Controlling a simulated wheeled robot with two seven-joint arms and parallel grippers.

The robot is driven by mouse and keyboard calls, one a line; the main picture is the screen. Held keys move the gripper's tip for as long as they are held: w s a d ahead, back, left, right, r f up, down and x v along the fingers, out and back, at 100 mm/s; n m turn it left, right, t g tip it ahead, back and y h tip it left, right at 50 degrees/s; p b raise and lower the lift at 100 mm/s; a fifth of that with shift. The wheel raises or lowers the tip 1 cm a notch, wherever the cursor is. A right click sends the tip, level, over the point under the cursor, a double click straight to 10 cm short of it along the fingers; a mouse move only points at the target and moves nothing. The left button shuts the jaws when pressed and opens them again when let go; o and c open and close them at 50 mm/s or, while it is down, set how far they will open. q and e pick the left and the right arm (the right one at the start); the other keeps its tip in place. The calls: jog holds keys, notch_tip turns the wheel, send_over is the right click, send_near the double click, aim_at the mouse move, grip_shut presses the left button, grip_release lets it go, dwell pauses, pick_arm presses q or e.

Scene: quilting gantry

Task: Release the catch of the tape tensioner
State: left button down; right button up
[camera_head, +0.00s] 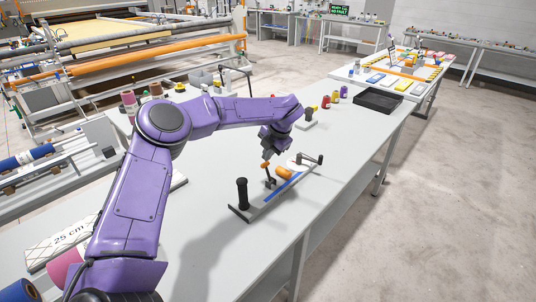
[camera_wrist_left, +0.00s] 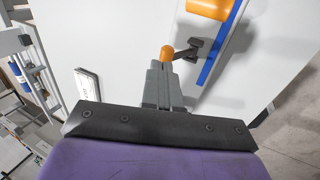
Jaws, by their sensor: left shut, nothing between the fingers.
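The tape tensioner (camera_head: 245,210) is a long grey base on the table with a blue tape (camera_head: 284,186) along it. A black upright grip stands at its near end, a black crank at its far end. An orange rounded part (camera_head: 284,174) sits mid-way. Beside it, a short dark lever with an orange knob (camera_head: 265,164) tilts up; the knob also shows in the left wrist view (camera_wrist_left: 167,53). My left gripper (camera_head: 267,153) is shut and empty, its fingertips (camera_wrist_left: 163,68) right at the knob. I cannot tell whether they touch. My right gripper is not in view.
The white table (camera_head: 345,145) is clear around the tensioner's right side. Colored spools (camera_head: 335,97) and a black tray (camera_head: 378,101) stand farther back. A board marked "25 cm" (camera_head: 62,243) lies at the near left. The quilting gantry stands behind, at left.

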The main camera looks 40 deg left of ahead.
pick_arm(q)
jog(key=v, duration=1.4)
jog(key=shift+f, duration=0.15)
